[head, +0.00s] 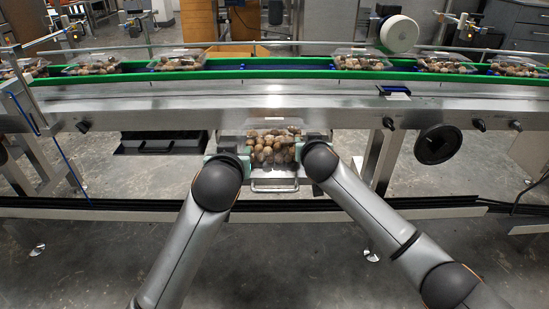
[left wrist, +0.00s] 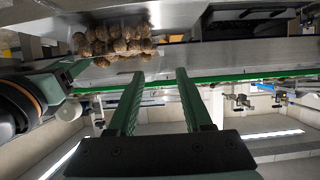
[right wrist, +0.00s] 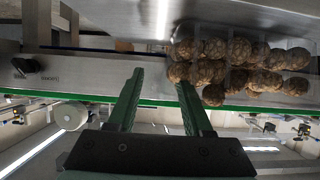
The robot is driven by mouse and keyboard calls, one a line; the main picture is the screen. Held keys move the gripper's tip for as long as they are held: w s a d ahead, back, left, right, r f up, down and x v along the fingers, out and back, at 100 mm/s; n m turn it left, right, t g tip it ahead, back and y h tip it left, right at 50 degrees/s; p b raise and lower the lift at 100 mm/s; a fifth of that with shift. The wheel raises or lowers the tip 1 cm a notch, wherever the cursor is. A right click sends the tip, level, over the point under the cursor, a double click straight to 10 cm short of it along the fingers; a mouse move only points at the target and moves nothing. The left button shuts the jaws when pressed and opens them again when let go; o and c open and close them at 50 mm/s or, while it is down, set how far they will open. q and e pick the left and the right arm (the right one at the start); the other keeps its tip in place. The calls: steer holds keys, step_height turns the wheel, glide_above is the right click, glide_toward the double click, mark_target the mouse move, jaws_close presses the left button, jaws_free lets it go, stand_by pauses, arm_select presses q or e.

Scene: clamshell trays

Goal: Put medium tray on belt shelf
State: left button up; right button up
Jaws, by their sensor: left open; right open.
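A clear clamshell tray (head: 270,133) filled with brown round items sits on a metal pull-out shelf (head: 273,187) below the conveyor's front rail. It shows at the top of the left wrist view (left wrist: 115,40) and at the upper right of the right wrist view (right wrist: 240,65). My left gripper (head: 232,152) is at the tray's left side, and its two green fingers show apart and empty in the left wrist view (left wrist: 160,72). My right gripper (head: 316,143) is at the tray's right side, its fingers also apart and empty in the right wrist view (right wrist: 160,77). In the head view my wrists partly hide both fingertips.
The green conveyor belt (head: 260,74) runs across behind the metal rail (head: 250,104) and carries several similar filled trays (head: 362,62), with bare belt in the middle. A black drawer (head: 160,145) is left of the shelf. A black handwheel (head: 438,144) is to the right.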

steer(key=v, duration=1.2)
